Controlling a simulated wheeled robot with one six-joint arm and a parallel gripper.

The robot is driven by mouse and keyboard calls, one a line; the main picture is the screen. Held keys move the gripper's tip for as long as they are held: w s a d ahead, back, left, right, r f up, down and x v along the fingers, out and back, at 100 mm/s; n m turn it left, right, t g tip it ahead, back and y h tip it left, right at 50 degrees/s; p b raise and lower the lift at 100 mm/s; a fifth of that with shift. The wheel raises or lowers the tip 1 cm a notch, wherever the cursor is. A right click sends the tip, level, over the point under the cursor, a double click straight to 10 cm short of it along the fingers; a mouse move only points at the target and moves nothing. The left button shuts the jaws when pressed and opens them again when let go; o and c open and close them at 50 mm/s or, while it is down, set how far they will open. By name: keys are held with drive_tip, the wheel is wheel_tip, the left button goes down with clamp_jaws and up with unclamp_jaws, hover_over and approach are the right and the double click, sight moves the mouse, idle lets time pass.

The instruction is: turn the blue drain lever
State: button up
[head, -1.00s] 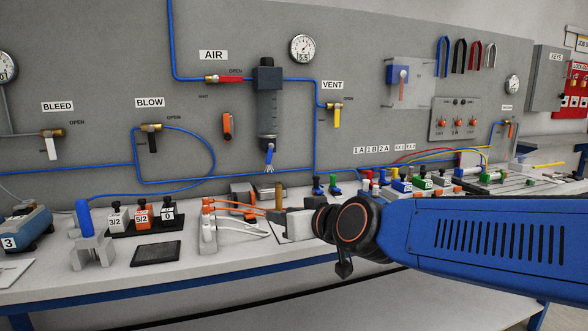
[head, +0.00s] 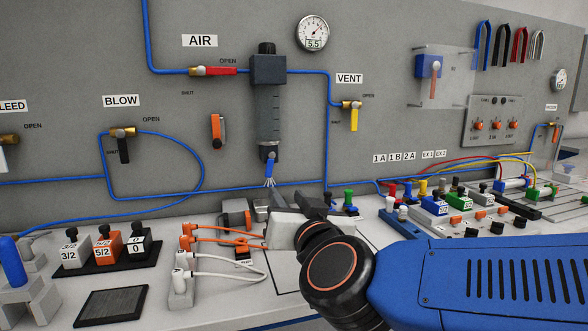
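The red-handled AIR valve (head: 215,71) and yellow-handled VENT valve (head: 353,112) flank the filter. Blue tubing (head: 328,140) runs close to its right. Orange plugs (head: 190,237) and cables lie on the bench at left; coloured fittings crowd the bench at right.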

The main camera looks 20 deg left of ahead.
sight(269, 169)
drive_tip(key=x, duration=1.7)
drive_tip(key=shift+w+d, duration=0.1)
drive_tip(key=shift+w, duration=0.25)
drive_tip(key=shift+c, duration=0.6)
clamp_jaws()
